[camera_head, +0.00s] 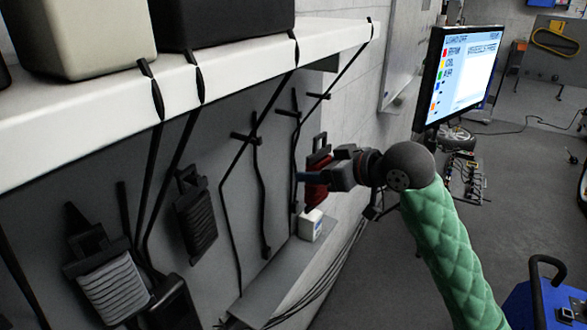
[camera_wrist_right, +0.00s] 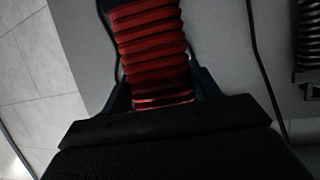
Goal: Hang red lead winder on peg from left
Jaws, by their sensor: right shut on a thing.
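The red lead winder (camera_head: 317,193) is in front of the grey wall panel, near its right end, with its dark handle loop at the top. My right gripper (camera_head: 312,177) is shut on it, its arm coming in from the right. In the right wrist view the red ribbed windings (camera_wrist_right: 150,45) sit between the two fingers (camera_wrist_right: 160,92). Dark pegs stick out of the panel: one (camera_head: 243,138) at left, one (camera_head: 288,113) in the middle and one (camera_head: 318,96) at right. The winder is below the right peg; I cannot tell whether it touches the panel. My left gripper is not in view.
A black winder (camera_head: 196,218) and a grey winder (camera_head: 112,290) hang to the left. Black leads drape from the white shelf (camera_head: 250,60) above. A small white box (camera_head: 311,226) stands on the low ledge (camera_head: 262,285). A monitor (camera_head: 462,75) is at right.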

